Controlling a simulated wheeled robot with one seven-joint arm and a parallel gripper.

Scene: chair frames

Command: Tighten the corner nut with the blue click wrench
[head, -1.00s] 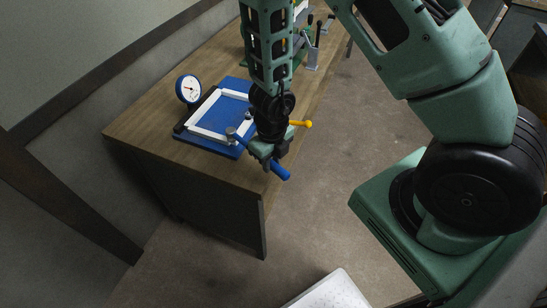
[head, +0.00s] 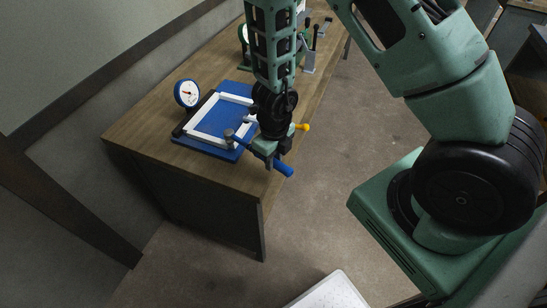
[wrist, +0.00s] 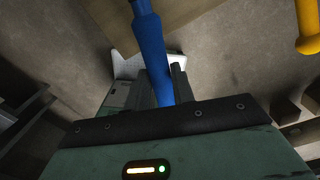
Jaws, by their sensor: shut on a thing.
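My gripper (head: 267,150) is shut on the blue click wrench (head: 284,168), over the near edge of the workbench. The wrench's blue handle sticks out toward the front right, and it also shows in the wrist view (wrist: 151,42), between the fingers (wrist: 158,88). The wrench's grey head (head: 229,135) is at the near right corner of a white frame (head: 208,136), which lies on a blue plate (head: 223,115). The corner nut cannot be made out under the wrench head, so I cannot tell whether the two are engaged.
A round dial gauge (head: 187,93) stands at the plate's left. A yellow handle (head: 302,127) sticks out past the bench's right edge beside my gripper. A grey holder with upright tools (head: 309,62) stands farther back. The wooden bench top (head: 140,128) is clear at front left.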

